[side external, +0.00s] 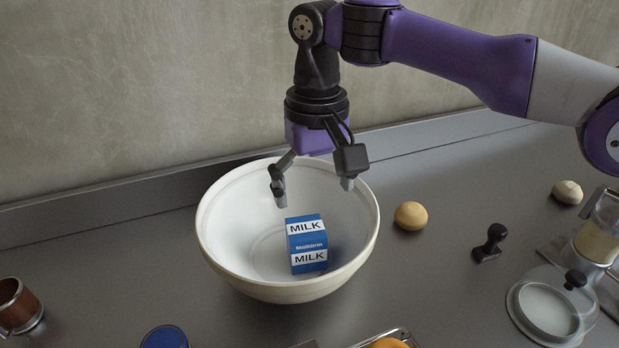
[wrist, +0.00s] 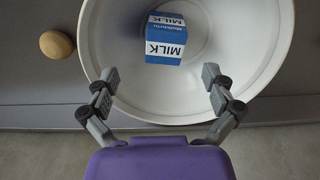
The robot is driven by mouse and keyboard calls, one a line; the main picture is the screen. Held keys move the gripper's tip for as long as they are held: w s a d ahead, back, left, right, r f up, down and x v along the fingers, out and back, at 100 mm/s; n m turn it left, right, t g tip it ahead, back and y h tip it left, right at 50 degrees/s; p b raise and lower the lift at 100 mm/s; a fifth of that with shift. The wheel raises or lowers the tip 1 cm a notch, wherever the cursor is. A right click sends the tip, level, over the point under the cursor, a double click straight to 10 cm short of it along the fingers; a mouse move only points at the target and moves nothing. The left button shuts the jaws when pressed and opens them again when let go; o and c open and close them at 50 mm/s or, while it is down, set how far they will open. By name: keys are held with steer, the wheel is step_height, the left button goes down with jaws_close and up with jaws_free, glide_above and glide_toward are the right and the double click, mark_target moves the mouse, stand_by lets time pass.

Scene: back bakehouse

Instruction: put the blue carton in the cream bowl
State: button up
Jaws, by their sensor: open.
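The blue carton (side external: 307,244), with white bands reading MILK, sits inside the cream bowl (side external: 214,254). In the wrist view the carton (wrist: 165,40) lies within the bowl (wrist: 262,62), beyond the fingertips. My gripper (side external: 312,190) is open and empty above the bowl, at about rim height or a little higher. In the wrist view my gripper (wrist: 160,78) shows its two fingers spread wide, with nothing between them and the carton apart from them. The side of the carton facing away from the side camera is hidden.
A round bun (side external: 411,216) lies right of the bowl, with a black-handled stamp (side external: 489,243) farther right. A glass dish with a lid (side external: 545,308) stands at the right. A brown cup (side external: 17,306) and a blue lid (side external: 165,338) are in front. A wall runs behind.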

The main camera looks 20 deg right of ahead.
steer(key=s+d+r+t, duration=0.3)
steer(key=d+r, duration=0.7)
steer(key=d, duration=0.5)
steer(key=s+d+f+t, duration=0.2)
steer(key=s+d+f, duration=0.5)
steer(key=s+d, duration=0.3)
steer(key=s, duration=0.2)
steer(key=shift+s+f+t, duration=0.15)
steer(key=shift+s+t, duration=0.15)
steer(key=shift+s, duration=0.05)
